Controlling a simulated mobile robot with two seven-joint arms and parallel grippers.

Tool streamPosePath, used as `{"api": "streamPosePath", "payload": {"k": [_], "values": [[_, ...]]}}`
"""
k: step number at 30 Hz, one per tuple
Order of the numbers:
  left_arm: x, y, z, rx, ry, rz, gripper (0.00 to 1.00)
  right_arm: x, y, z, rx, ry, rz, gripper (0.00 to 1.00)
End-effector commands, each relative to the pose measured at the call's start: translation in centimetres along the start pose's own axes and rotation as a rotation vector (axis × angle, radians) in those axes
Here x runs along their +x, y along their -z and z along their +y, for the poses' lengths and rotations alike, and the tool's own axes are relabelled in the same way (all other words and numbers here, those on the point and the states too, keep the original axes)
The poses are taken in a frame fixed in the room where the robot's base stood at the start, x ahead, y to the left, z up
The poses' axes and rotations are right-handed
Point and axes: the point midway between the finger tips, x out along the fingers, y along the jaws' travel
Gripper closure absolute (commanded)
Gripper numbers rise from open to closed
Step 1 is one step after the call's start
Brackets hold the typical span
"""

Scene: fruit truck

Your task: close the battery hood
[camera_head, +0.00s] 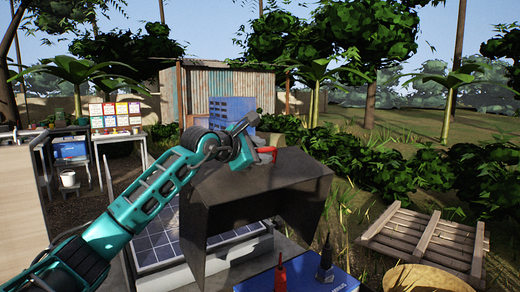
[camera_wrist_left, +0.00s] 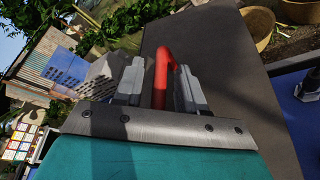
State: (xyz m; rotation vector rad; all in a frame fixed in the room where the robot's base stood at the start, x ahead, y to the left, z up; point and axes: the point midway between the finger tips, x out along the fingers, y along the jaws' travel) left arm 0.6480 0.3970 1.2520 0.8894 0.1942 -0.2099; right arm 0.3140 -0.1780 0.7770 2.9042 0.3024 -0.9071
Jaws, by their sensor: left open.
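The dark grey battery hood (camera_head: 255,185) stands raised, its open hollow side facing the front right. A red handle (camera_head: 266,151) is on its top. My left gripper (camera_head: 262,158) is at this handle, open, partly hidden behind my own wrist. In the left wrist view the red handle (camera_wrist_left: 162,72) runs between the two grey fingers of the gripper (camera_wrist_left: 158,85). Any contact with the fingers is unclear. The hood's flat panel (camera_wrist_left: 215,55) lies beyond. The blue battery top (camera_head: 300,282), with a red terminal (camera_head: 281,272) and a black terminal (camera_head: 326,262), is uncovered. My right gripper is not in view.
A solar panel (camera_head: 160,240) lies left of the hood, under my left arm. A wooden pallet (camera_head: 425,238) and a woven basket (camera_head: 425,278) are on the right. A table with coloured boxes (camera_head: 115,115) stands at the back left. Bushes grow behind the hood.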

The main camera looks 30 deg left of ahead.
Motion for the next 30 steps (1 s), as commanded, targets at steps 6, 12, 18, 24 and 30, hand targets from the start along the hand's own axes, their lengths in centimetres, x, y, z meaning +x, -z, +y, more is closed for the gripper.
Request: {"api": "streamPosePath", "payload": {"k": [6,12,18,24,30], "values": [[0.08,0.03,-0.02,0.0,0.0,0.001,0.6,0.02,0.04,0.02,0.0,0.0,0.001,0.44],[0.06,0.03,-0.02,0.0,0.0,0.001,0.75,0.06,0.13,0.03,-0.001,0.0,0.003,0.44],[0.05,0.04,-0.02,0.0,0.0,0.001,0.94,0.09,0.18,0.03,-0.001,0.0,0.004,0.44],[0.05,0.04,-0.03,0.0,0.0,0.001,1.0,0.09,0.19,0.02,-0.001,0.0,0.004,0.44],[0.05,0.05,-0.03,0.0,0.001,0.001,1.0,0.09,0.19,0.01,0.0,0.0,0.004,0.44]]}}
